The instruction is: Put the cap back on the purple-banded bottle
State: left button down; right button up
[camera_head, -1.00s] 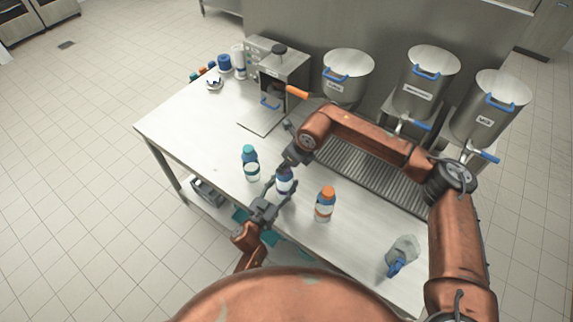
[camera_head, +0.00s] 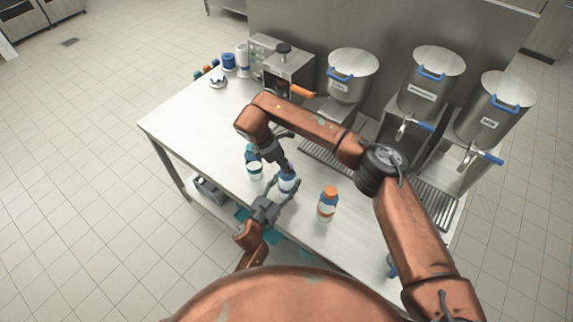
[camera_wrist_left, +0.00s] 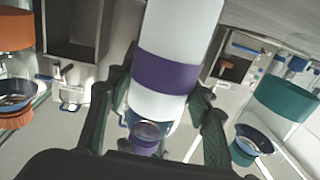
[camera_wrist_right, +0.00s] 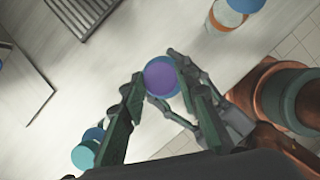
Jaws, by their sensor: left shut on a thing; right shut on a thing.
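The purple-banded bottle (camera_head: 287,184) stands upright near the table's front edge, with a white body and blue shoulder. My left gripper (camera_head: 275,196) is shut on it; its fingers flank the purple band (camera_wrist_left: 167,73) in the left wrist view. The purple cap (camera_wrist_right: 160,76) is between the fingertips of my right gripper (camera_wrist_right: 158,78), directly over the blue shoulder in the right wrist view. The cap also shows at the bottle's neck in the left wrist view (camera_wrist_left: 145,146). My right gripper comes from above in the head view (camera_head: 283,166). I cannot tell whether the cap is fully seated.
A teal-capped bottle (camera_head: 255,171) stands close on the left, partly hidden by my right arm. An orange-capped bottle (camera_head: 327,206) stands on the right. Labelled steel dispensers (camera_head: 353,72) line the back. A blue part (camera_head: 392,266) shows beside my right arm.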

jog(key=m+g, duration=0.1)
jog(key=m, duration=0.1)
jog(key=shift+w+m, duration=0.1)
jog(key=shift+m, duration=0.3)
jog(key=o, duration=0.8)
jog(key=v, duration=1.2)
jog(key=shift+a, duration=0.15)
pick_arm(q)
jog(key=c, duration=0.9)
grip_release()
pick_arm(e)
jog(key=shift+f, duration=0.1)
pick_arm(q)
jog(key=v, duration=1.2)
